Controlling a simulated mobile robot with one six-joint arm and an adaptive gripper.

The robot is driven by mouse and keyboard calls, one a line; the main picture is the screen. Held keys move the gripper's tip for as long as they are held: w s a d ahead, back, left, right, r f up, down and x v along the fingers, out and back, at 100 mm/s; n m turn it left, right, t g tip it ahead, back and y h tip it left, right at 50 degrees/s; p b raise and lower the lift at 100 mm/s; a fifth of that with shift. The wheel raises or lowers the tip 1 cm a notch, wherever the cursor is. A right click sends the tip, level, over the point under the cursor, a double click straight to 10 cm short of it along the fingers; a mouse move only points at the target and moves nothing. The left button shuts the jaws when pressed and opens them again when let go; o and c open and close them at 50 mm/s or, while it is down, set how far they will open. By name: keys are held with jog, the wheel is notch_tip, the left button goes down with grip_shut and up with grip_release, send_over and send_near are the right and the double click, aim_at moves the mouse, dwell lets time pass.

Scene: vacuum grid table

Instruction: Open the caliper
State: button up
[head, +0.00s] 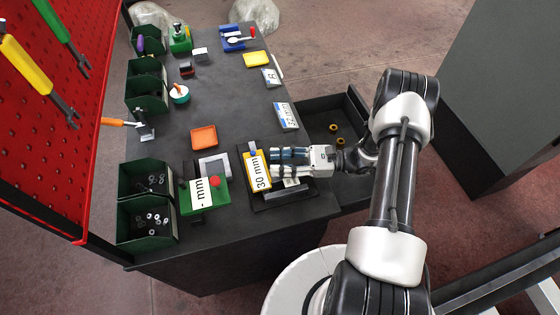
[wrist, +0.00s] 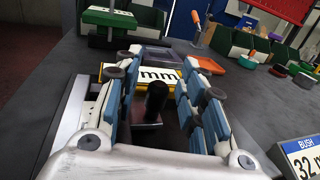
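The caliper appears to be the fixture with a dark base (head: 262,203) and a yellow "30 mm" plate (head: 257,172) at the table's front right edge. The yellow plate also shows in the wrist view (wrist: 144,77), partly hidden by my fingers. A black upright post (wrist: 155,103) stands on the fixture. A pale metal bar (wrist: 73,110) runs along its left in the wrist view. My gripper (head: 283,163) is over the fixture, coming from the right. In the wrist view my gripper (wrist: 163,70) is open, with a finger on each side of the post. Contact cannot be told.
A green "- mm" stand (head: 222,197) with a red button is left of the fixture, near a grey frame (head: 214,165). An orange tray (head: 204,137) lies behind. Green bins line the left edge. A "BUSH 32 mm" label (wrist: 302,155) is right in the wrist view.

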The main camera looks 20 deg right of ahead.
jog(key=shift+c, duration=0.4)
grip_shut()
jog(key=shift+a, duration=0.1)
dwell(0.5)
